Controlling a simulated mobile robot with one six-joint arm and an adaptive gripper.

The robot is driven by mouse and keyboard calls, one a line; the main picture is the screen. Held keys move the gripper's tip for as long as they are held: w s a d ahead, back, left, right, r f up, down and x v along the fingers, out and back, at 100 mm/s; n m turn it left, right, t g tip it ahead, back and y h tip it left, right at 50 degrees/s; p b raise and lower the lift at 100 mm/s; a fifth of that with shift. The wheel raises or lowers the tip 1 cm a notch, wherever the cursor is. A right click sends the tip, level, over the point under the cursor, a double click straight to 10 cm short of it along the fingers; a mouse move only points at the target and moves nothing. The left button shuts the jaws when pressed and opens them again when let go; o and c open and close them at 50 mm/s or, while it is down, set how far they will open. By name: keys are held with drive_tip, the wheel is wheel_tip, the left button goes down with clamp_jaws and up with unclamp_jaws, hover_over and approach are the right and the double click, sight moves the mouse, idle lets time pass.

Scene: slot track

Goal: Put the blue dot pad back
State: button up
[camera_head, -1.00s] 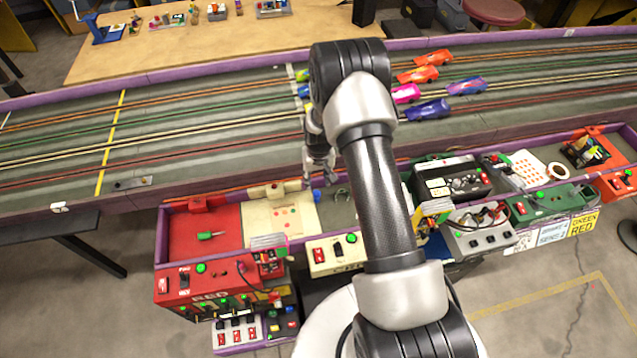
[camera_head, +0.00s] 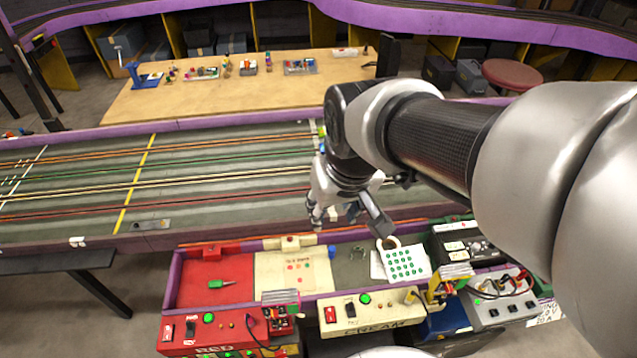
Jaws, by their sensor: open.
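No pad with clearly blue dots shows. A white pad with rows of green or teal dots (camera_head: 405,262) lies on the tray counter right of the cream section, partly over another white sheet. My gripper (camera_head: 334,216) is open and appears empty, above the near edge of the track, up and left of the dot pad. The arm hides part of the track and the counter's right side.
The cream panel (camera_head: 276,286) has red dots, and a small blue cup (camera_head: 332,252) stands beside it. Left is a red tray (camera_head: 195,283) with a green-handled tool (camera_head: 221,284). A black control box (camera_head: 468,246) stands right of the pad. The wooden table (camera_head: 210,105) lies beyond the track.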

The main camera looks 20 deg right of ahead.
drive_tip(key=s+a+r, duration=0.1)
drive_tip(key=s, duration=1)
drive_tip(key=shift+s+a+r+n+t, duration=0.15)
drive_tip(key=shift+s+a+n+t, duration=0.15)
drive_tip(key=shift+a+t, duration=0.1)
